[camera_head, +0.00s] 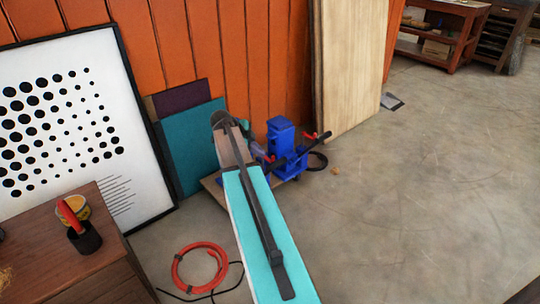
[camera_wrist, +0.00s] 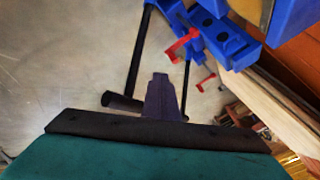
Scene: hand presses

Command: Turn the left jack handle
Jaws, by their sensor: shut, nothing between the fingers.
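A blue jack press (camera_head: 282,135) stands low on the floor in front of the orange wall, with a dark bar and red lever parts. In the wrist view its blue body (camera_wrist: 225,38) is at the upper right. A black bar handle (camera_wrist: 138,60) with a thick cross end runs down on the left, and a red lever (camera_wrist: 180,45) is beside the body. A thinner dark rod hangs behind my gripper. My gripper (camera_wrist: 160,76) is shut and empty, just right of the black handle's end; I cannot tell whether they touch. My arm hides part of the press in the head view.
A dotted white panel (camera_head: 62,120) and teal board (camera_head: 190,145) lean at the left. A wooden board (camera_head: 350,70) stands behind the press. A red hose coil (camera_head: 178,268) lies on the floor near a wooden cabinet (camera_head: 75,245). The floor at right is open.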

